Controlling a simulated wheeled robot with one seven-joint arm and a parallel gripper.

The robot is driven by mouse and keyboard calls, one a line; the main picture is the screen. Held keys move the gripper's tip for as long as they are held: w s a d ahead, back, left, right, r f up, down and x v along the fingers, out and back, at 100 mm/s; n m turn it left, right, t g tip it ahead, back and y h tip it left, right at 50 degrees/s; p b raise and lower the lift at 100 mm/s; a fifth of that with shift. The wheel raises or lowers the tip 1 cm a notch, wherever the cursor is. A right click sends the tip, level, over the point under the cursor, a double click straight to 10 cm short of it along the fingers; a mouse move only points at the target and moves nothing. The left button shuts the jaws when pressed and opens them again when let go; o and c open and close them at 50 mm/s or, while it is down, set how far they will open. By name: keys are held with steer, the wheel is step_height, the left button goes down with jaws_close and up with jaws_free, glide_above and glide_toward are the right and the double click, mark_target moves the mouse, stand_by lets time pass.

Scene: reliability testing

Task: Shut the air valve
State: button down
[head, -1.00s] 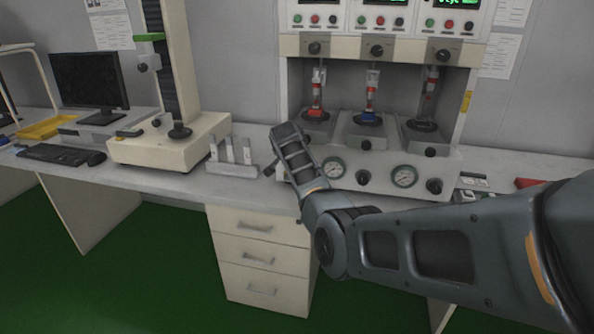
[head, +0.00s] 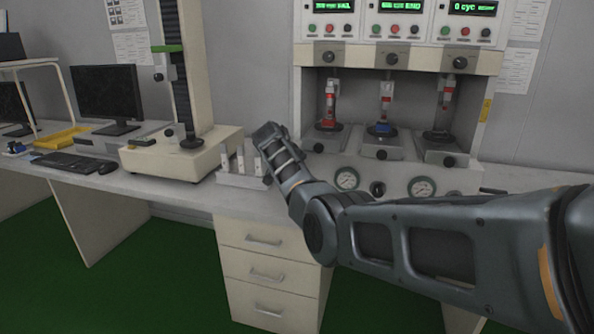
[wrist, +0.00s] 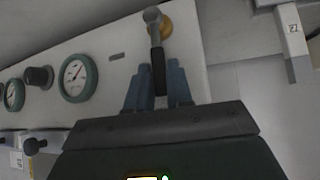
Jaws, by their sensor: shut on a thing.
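The air valve shows in the wrist view as a black lever handle (wrist: 158,66) with a grey metal rounded end and a brass-coloured round part (wrist: 166,27) behind it, on the light panel face. My gripper (wrist: 158,80) has its two blue-grey fingers on either side of the black handle and is shut on it. In the head view my arm covers the gripper, and the valve cannot be made out clearly beside it. The test bench (head: 398,60) with its three stations stands behind my arm.
Pressure gauges (wrist: 78,78) and a dark knob (wrist: 38,77) sit on the panel left of my gripper in the wrist view. A rack of white pieces (head: 240,180) stands left of my arm, near the cream test stand (head: 175,160). Drawers (head: 268,275) are below.

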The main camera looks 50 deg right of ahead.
steer(key=shift+f, duration=0.1)
steer(key=c, duration=1.1)
jaws_free()
steer(key=v, duration=0.7)
steer(key=shift+a+r, duration=0.3)
